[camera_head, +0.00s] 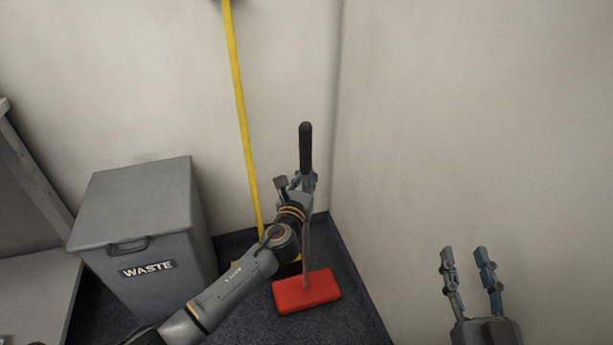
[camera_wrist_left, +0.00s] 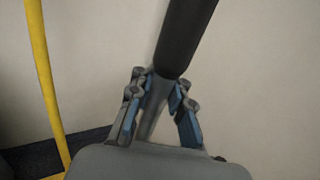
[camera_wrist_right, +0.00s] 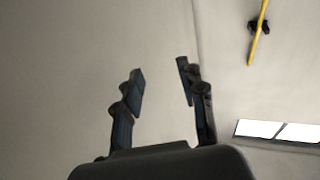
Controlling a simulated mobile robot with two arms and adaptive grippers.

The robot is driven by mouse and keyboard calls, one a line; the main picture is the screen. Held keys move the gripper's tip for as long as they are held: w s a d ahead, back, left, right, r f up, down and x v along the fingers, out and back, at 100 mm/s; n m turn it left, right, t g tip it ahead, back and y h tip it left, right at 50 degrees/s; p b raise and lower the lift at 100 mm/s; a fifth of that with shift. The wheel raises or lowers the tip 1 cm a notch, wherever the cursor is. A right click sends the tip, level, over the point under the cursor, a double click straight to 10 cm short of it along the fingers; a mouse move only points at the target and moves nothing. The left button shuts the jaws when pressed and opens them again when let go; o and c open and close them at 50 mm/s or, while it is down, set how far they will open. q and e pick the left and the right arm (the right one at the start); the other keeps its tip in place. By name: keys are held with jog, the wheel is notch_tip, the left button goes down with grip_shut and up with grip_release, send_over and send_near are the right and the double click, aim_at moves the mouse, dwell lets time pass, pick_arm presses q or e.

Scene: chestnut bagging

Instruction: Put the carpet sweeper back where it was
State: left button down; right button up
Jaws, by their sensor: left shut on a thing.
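The carpet sweeper has a red head (camera_head: 306,291), a thin grey shaft and a black grip (camera_head: 305,147). It stands near upright in the room corner, with its red head low over or on the dark floor; I cannot tell if it touches. My left gripper (camera_head: 297,183) is shut on the shaft just below the black grip. The left wrist view shows the fingers (camera_wrist_left: 160,100) on either side of the shaft, under the black grip (camera_wrist_left: 185,38). My right gripper (camera_head: 468,258) is open and empty in front of the right wall; it also shows in the right wrist view (camera_wrist_right: 160,85).
A grey waste bin (camera_head: 135,215) stands left of the sweeper. A yellow pole (camera_head: 241,100) leans on the back wall, just left of my left gripper, its foot partly hidden behind my arm. A grey shelf or bench (camera_head: 30,290) is at far left. The right wall is close by.

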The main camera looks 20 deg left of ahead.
pick_arm(q)
jog(key=c, duration=1.6)
grip_release()
jog(key=o, duration=0.3)
jog(key=shift+o, duration=0.2)
pick_arm(e)
jog(key=shift+r, duration=0.1)
pick_arm(q)
jog(key=s, duration=0.2)
jog(key=s+p, duration=0.1)
jog(key=s, duration=0.2)
jog(key=shift+s+d+r+p, duration=0.1)
jog(key=shift+s+d+p, duration=0.1)
jog(key=shift+p, duration=0.1)
jog(key=s+d+n+g+h, duration=0.1)
jog(key=s+n+g, duration=0.1)
jog(key=s+n, duration=0.9)
jog(key=s+d+n+g+h+p, duration=0.1)
jog(key=s+d+n+g+h, duration=0.1)
jog(key=s+n, duration=1)
jog(key=n+g, duration=0.1)
jog(key=n, duration=0.9)
jog(key=shift+s+d+h, duration=0.15)
jog(key=shift+d+h, duration=0.15)
pick_arm(e)
notch_tip(320, 180, down, 11)
jog(key=s+d+g+h, duration=0.2)
jog(key=s+g, duration=0.1)
jog(key=g, duration=0.4)
jog(key=shift+d, duration=0.15)
